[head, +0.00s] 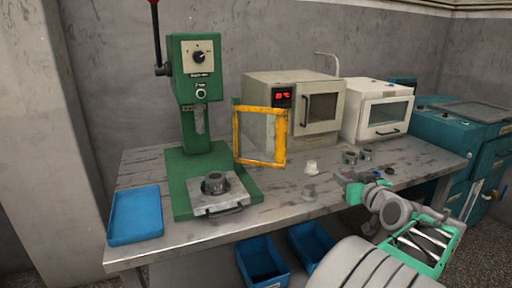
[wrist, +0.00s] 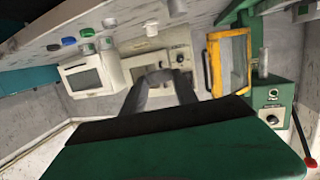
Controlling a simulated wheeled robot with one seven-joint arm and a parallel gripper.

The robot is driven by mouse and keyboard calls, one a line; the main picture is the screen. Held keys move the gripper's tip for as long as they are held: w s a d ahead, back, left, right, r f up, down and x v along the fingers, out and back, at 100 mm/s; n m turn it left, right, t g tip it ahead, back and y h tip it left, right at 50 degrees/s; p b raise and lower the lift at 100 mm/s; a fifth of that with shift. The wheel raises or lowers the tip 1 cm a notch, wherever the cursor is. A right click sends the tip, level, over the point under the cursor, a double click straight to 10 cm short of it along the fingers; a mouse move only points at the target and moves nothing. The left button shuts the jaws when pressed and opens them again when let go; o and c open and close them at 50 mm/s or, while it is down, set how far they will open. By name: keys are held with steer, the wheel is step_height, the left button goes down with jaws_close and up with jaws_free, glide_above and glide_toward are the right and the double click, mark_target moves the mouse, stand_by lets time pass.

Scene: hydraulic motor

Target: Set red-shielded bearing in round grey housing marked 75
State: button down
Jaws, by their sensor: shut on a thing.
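In the head view my arm is at the lower right, and the held part cannot be made out. A small reddish spot (head: 377,173) shows near the arm, too small to identify. A round grey housing (head: 214,177) sits on the press plate. Two more round grey parts (head: 349,158) (head: 365,154) stand at the table's right. No 75 marking is readable.
A green press (head: 197,75) stands at the left beside a blue tray (head: 136,215). A white oven (head: 377,109) and small white (head: 311,168) and grey (head: 309,192) parts are also there. The front middle is mostly clear.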

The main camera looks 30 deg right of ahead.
steer(key=a+f+h, duration=0.1)
steer(key=a+f, duration=0.3)
steer(key=f, duration=0.3)
steer(key=w+a+f+n+y, duration=0.15)
steer(key=w+a, duration=0.35)
steer(key=a, duration=0.6)
steer(key=w+a+r+n+y, duration=0.2)
steer(key=w+a+y, duration=0.15)
steer(key=a, duration=0.75)
steer(key=w+a+r+n+y+p, duration=0.1)
steer(key=w+a+r+n+y, duration=0.2)
steer(key=a, duration=0.7)
steer(key=w+a+n+y, duration=0.15)
steer(key=a+y, duration=0.25)
steer(key=a, duration=0.7)
step_height(320, 180, up, 7)
steer(key=w+p, duration=0.2)
steer(key=p, duration=1.6)
steer(key=shift+d+f+t, duration=0.2)
steer(key=shift+d+t, duration=0.1)
steer(key=shift+t, duration=0.1)
